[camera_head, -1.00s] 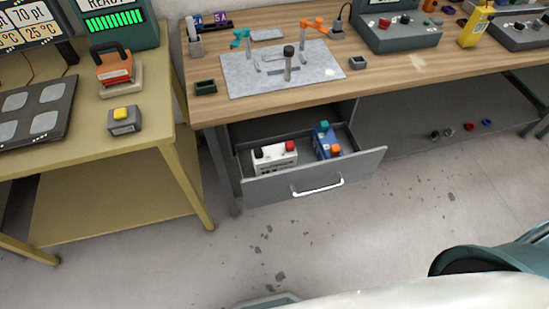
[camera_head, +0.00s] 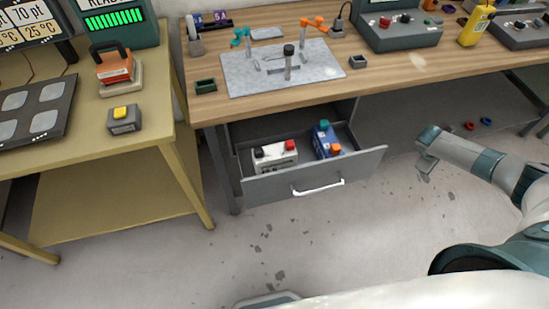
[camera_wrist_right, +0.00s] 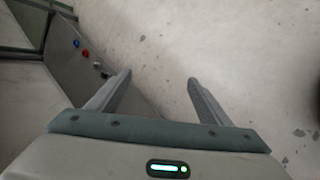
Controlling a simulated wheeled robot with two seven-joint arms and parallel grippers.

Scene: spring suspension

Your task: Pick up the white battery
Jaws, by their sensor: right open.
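The white battery (camera_head: 274,157), with a black and a red terminal cap, sits in the left part of the open drawer (camera_head: 312,185) under the wooden workbench. A blue battery (camera_head: 326,141) with a green and an orange cap stands to its right in the same drawer. My right gripper (camera_head: 425,168) is to the right of the drawer, apart from it, in front of the bench's lower shelf. The right wrist view shows its two fingers spread and empty (camera_wrist_right: 160,88). My left gripper is not in view.
The workbench top (camera_head: 400,75) carries a metal plate with posts, control boxes and a yellow bottle (camera_head: 475,25). A yellow table (camera_head: 85,150) stands at the left. Small caps lie on the shelf below (camera_head: 486,121). The floor before the drawer is clear.

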